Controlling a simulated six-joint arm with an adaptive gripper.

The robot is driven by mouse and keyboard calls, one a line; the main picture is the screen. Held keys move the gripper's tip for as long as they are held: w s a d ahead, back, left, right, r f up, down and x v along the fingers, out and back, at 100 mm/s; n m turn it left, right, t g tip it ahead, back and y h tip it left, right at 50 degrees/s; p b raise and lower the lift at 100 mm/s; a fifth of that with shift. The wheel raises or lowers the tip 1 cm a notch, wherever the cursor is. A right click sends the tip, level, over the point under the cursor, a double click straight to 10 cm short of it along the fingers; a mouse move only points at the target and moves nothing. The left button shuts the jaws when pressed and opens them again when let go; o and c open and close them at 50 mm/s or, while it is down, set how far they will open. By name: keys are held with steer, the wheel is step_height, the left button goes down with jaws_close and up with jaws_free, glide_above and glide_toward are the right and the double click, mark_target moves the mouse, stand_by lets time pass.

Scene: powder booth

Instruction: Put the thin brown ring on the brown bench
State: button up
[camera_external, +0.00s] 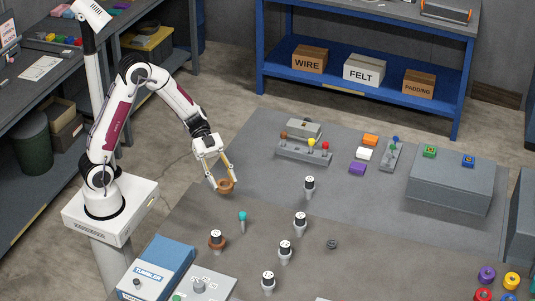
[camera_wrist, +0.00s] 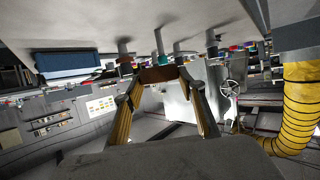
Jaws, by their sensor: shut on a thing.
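My gripper (camera_external: 223,183) is shut on a brown ring (camera_external: 227,187), held between its fingertips near the left edge of the work surface. The ring also shows in the wrist view (camera_wrist: 158,74), between the two yellowish fingers. It appears to be above the surface, but its exact height is hard to tell. The brown bench (camera_external: 355,275) appears to be the brownish front part of the surface, beside the greyer part behind. A second brown ring (camera_external: 217,246) sits around a white-topped post (camera_external: 215,234) on it.
White-topped posts stand at the middle (camera_external: 300,219), (camera_external: 285,248), (camera_external: 268,280) and further back (camera_external: 309,184). A teal-topped peg (camera_external: 242,217) stands near the held ring. A blue tumbler box (camera_external: 157,268) is at front left. A grey block (camera_external: 450,185) lies right.

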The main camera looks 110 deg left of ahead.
steer(key=shift+s+a+f, duration=0.15)
steer(key=shift+s+a, duration=0.05)
steer(key=shift+a, duration=0.2)
steer(key=a+f+n+t+y, duration=0.1)
steer(key=a+f+n+y, duration=0.15)
steer(key=a, duration=0.85)
steer(key=a+f+n+t+y, duration=0.1)
steer(key=a+f+n+y, duration=0.15)
steer(key=a, duration=0.75)
steer(key=a+f+n+t+y, duration=0.1)
steer(key=a+n+y, duration=0.25)
steer(key=a, duration=0.75)
steer(key=s+a+n+g+y, duration=0.1)
steer(key=s+a+n+y, duration=0.2)
steer(key=a, duration=0.6)
steer(key=s+a+r+n+g+y, duration=0.1)
steer(key=s+a+n+y, duration=0.1)
steer(key=a, duration=0.7)
steer(key=s+a+n+g+y, duration=0.1)
steer(key=s+a+n+y, duration=0.2)
steer(key=a, duration=0.6)
steer(key=shift+s+a+r+n+g+y, duration=0.3)
steer(key=shift+s+a+r+n+y, duration=0.1)
steer(key=shift+s+y, duration=0.5)
steer(key=shift+w+f, duration=0.1)
steer(key=shift+f, duration=0.05)
steer(key=shift+f, duration=3.05)
